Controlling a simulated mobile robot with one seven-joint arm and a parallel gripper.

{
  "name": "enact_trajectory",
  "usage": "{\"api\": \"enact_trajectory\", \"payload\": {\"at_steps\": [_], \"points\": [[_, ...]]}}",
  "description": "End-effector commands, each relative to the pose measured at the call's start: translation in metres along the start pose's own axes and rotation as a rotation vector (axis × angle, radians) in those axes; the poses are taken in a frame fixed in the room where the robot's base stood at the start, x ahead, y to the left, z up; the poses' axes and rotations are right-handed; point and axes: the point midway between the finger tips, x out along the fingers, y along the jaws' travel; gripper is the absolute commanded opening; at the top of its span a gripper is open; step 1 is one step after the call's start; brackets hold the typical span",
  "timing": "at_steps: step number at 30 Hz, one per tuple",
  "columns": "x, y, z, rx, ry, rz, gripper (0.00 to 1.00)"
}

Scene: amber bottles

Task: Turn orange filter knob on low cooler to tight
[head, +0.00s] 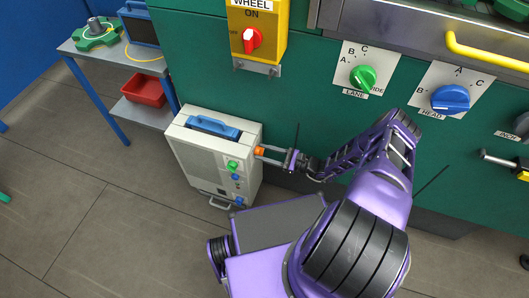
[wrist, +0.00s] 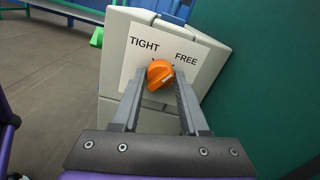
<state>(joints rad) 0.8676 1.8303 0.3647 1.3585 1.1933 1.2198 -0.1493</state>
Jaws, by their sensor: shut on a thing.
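The low cooler (head: 186,140) is a pale box with a blue handle on top, standing on the floor against the green machine. Its orange filter knob (wrist: 160,74) sits on a white label reading TIGHT at left and FREE at right. My gripper (wrist: 161,82) is shut on the knob, one finger on each side. In the head view my gripper (head: 267,153) reaches the cooler from the right, and the orange knob (head: 259,151) shows at its fingertips.
The cooler's front also has a green knob (head: 232,166) and blue knobs. A green machine wall (head: 300,110) stands close behind my arm. A side table (head: 95,50) with a red bin (head: 145,90) stands at left. The grey floor (head: 60,190) is clear at left.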

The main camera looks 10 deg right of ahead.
Motion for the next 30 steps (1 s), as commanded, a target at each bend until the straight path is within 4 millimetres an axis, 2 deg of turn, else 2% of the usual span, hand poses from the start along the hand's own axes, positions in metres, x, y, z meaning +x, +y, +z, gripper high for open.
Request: {"api": "enact_trajectory", "payload": {"at_steps": [30], "points": [[-0.0007,-0.0007,0.0003,-0.960,0.000,-0.003,0.00]]}}
